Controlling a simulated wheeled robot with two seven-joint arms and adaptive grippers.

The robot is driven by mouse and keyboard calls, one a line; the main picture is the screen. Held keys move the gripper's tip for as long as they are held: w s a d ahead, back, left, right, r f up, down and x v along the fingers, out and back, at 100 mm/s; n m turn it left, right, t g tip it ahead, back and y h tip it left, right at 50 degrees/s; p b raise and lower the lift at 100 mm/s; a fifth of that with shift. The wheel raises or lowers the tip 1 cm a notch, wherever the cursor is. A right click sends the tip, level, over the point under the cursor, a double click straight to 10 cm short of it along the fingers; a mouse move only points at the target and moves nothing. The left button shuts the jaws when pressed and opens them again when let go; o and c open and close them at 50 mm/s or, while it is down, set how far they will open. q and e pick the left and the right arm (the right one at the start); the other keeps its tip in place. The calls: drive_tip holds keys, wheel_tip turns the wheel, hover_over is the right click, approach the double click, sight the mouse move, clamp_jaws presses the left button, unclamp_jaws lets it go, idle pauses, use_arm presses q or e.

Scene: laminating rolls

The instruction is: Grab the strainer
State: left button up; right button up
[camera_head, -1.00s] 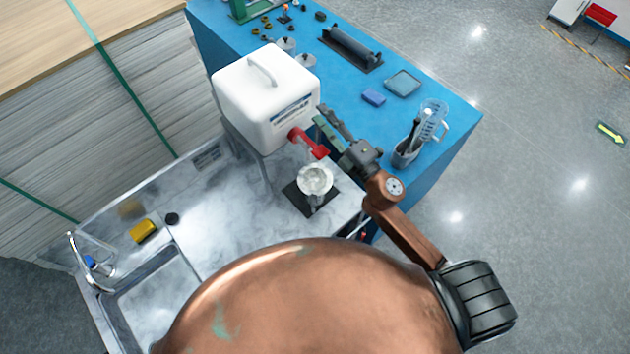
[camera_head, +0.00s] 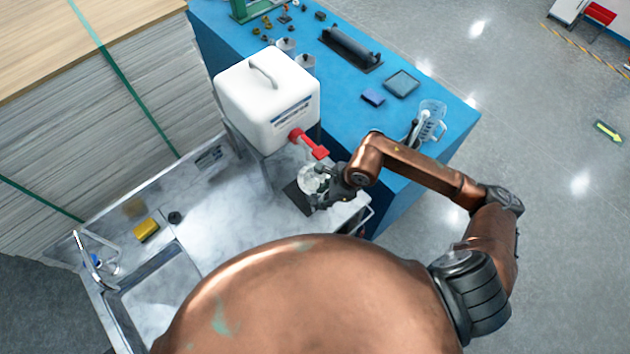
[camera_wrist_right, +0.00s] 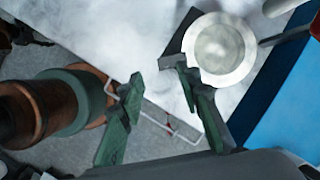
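A round, pale metallic bowl with a light rim, which looks like the strainer (camera_head: 311,181), sits over a dark square pad (camera_head: 297,199) below the jug's red tap. In the right wrist view the strainer (camera_wrist_right: 221,48) is at the upper right, with a thin dark rod leading right from it. My right gripper (camera_head: 333,187) is beside the strainer and covers its right part in the head view. In the wrist view its green fingers (camera_wrist_right: 155,78) are apart with nothing between them. The right finger is close to the strainer's rim; contact cannot be told.
A white jug (camera_head: 266,100) with a red tap (camera_head: 309,144) stands right above the strainer. A blue table (camera_head: 350,105) behind holds a clear pitcher (camera_head: 431,122) and small items. A sink (camera_head: 155,290) and yellow sponge (camera_head: 146,230) are at left.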

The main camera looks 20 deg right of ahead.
sight(314, 201)
drive_tip(key=x, duration=0.1)
drive_tip(key=p+x, duration=0.1)
drive_tip(key=x, duration=0.1)
drive_tip(key=p+x, duration=0.1)
drive_tip(key=x, duration=0.1)
drive_tip(key=shift+w, duration=0.35)
drive_tip(key=shift+w+f, duration=0.1)
drive_tip(key=shift+f, duration=0.35)
clamp_jaws()
